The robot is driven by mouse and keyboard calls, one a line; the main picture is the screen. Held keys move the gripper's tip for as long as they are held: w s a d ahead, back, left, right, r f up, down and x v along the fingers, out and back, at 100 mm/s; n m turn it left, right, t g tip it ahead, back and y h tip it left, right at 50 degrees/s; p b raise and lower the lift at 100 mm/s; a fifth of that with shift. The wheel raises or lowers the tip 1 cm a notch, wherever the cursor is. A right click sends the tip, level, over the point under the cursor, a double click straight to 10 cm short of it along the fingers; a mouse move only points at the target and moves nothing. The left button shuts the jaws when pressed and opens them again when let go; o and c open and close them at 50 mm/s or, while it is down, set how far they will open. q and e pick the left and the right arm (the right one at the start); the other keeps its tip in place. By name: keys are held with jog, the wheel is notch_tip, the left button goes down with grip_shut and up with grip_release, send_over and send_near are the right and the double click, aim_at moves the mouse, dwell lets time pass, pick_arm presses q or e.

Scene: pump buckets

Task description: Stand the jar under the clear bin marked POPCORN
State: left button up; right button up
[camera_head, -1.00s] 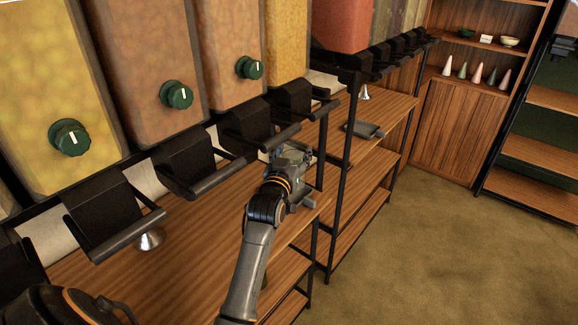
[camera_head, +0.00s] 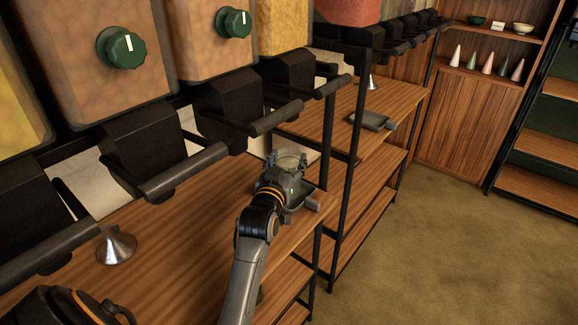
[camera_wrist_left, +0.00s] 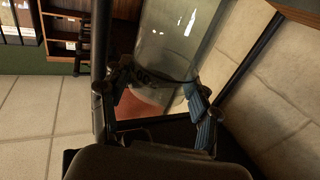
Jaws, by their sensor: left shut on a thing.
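I cannot tell whether the jar's base touches the shelf. Several clear bins stand in a row above; two show green knobs, on an orange-brown bin (camera_head: 100,85) and a paler one (camera_head: 205,50). No POPCORN label is readable.
Black spouts with bars (camera_head: 235,105) jut out over the shelf. A metal funnel (camera_head: 116,246) stands on it at left. Black posts (camera_head: 347,150) frame the racks. A dark flat thing (camera_head: 372,121) lies on the farther shelf. The floor at right is clear.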

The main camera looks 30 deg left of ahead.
pick_arm(q)
jog(key=shift+s+d+r, duration=0.1)
jog(key=shift+s, duration=0.15)
jog(key=o, duration=1.6)
jog(key=shift+o, duration=0.8)
pick_arm(e)
jog(key=shift+a, duration=0.3)
